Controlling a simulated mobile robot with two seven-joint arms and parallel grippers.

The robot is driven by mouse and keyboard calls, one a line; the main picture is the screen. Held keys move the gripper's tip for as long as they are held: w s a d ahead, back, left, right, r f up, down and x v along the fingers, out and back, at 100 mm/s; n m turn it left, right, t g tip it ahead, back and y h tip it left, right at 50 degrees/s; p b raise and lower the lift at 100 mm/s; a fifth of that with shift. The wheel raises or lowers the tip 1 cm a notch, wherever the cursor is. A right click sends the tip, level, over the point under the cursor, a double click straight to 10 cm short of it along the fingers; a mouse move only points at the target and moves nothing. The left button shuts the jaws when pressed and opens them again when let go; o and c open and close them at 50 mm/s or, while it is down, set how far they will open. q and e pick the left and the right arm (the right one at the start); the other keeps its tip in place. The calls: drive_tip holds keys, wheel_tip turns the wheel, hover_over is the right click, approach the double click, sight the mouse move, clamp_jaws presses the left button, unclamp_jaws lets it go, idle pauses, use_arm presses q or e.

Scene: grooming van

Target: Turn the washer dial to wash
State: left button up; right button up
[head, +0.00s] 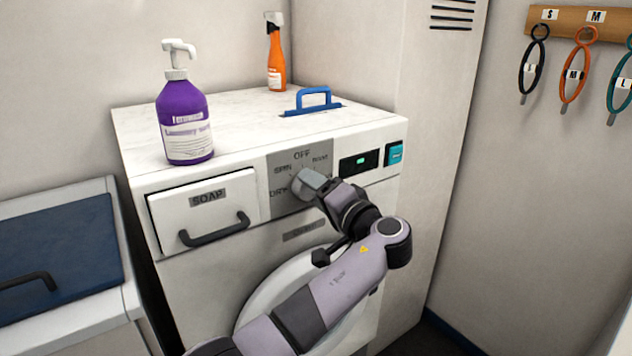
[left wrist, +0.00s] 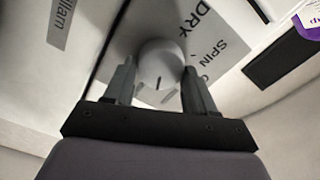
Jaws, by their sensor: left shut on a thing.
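The washer dial (left wrist: 160,60) is a round pale knob on a grey panel (head: 275,207) on the washer front. The panel has OFF at the top, SPIN and DRY on the left, and a label at the upper right that is hard to read. My right gripper is not in view.
A soap drawer (head: 165,218) with a dark handle is left of the dial. A small display (head: 358,162) and a teal button (head: 395,153) are to its right.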

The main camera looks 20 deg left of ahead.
use_arm(q)
drive_tip(key=shift+f+m+p, duration=0.1)
drive_tip(key=shift+m+p, duration=1.3)
drive_tip(key=shift+m, duration=1)
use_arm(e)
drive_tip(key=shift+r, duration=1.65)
use_arm(q)
drive_tip(key=o, duration=1)
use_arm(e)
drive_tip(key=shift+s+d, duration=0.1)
